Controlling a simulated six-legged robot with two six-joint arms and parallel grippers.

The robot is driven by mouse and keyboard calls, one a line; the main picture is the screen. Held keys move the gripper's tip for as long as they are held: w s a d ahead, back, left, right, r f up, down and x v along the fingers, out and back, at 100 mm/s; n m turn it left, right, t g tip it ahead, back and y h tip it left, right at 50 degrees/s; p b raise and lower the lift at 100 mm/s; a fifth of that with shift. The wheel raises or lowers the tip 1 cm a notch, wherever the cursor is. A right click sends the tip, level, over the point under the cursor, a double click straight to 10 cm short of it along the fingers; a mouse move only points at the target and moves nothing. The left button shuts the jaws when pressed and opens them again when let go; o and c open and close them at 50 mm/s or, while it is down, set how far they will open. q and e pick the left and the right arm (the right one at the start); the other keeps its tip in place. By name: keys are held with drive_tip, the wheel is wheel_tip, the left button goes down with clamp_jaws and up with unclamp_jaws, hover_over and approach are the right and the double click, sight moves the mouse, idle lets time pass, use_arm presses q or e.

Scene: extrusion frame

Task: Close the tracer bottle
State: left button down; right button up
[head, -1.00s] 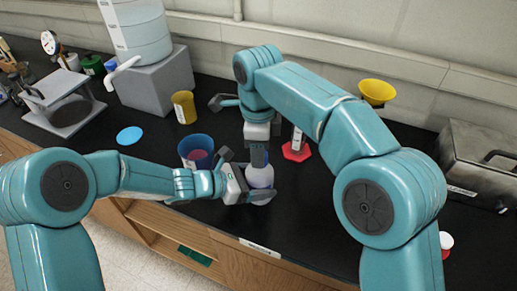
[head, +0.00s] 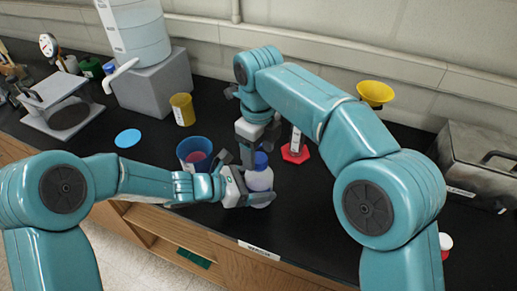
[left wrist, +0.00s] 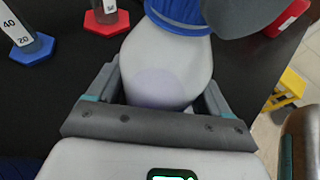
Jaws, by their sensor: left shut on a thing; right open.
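The tracer bottle (head: 259,181) is white and stands upright near the front edge of the bench. My left gripper (head: 250,190) is shut on its body; in the left wrist view the bottle (left wrist: 165,70) sits between the two fingers. A blue ribbed cap (head: 261,160) is on the bottle's neck; it also shows in the left wrist view (left wrist: 180,14). I cannot tell how tight it is. My right gripper (head: 257,148) is open just above and around the cap, pointing down. A grey part of it covers the cap's right side in the left wrist view.
A blue cup (head: 193,147) stands close left of the bottle, a yellow cup (head: 182,108) behind. A cylinder on a red hexagonal base (head: 295,154) stands behind right. A blue disc (head: 128,138) lies left. A metal box (head: 480,160) is far right. The front middle bench is clear.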

drive_tip(key=shift+r, duration=2.25)
drive_tip(key=shift+c, duration=0.3)
